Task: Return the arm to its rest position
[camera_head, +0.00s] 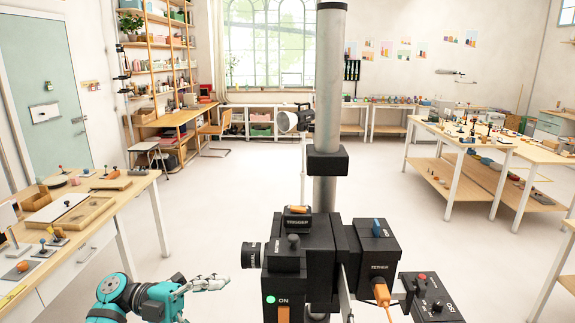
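My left arm, teal and black, comes in at the bottom left. Its pale grey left gripper (226,282) points right over the floor, just left of the dark boxes in the middle. The fingers look small and close together, and I cannot tell whether they are open or shut. I see no object in them. My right gripper is not in view.
A wooden table (130,199) with trays and small props stands at the left. Worktables (480,140) with lower shelves stand at the right. A shelf unit (152,75) and chair (214,130) are at the back left. The floor (310,165) between is open.

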